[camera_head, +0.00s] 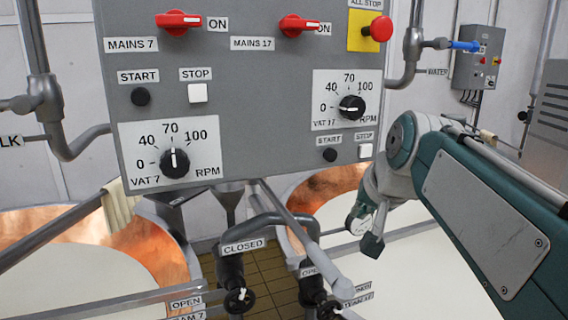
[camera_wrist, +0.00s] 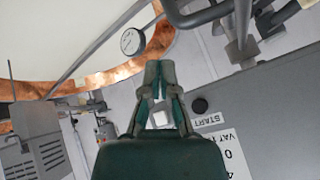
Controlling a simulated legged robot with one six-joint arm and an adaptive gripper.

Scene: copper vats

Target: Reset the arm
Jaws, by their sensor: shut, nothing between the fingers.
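My gripper (camera_head: 372,243) is at the right of the head view, below the control panel's lower right corner and in front of the right copper vat. My arm reaches in from the right edge with its teal and grey links. In the wrist view my gripper (camera_wrist: 158,68) points up the picture, its two green fingers together with nothing held. A white button (camera_wrist: 161,118) shows behind the fingers. I cannot tell from these views whether the gripper touches anything.
The grey control panel (camera_head: 260,95) fills the upper middle, with red switches, dials and buttons. Copper vats (camera_head: 150,235) stand left and right. Pipes and valve handles (camera_head: 238,299) are below. A round gauge (camera_wrist: 131,41) and copper rim (camera_wrist: 95,80) lie beyond my gripper.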

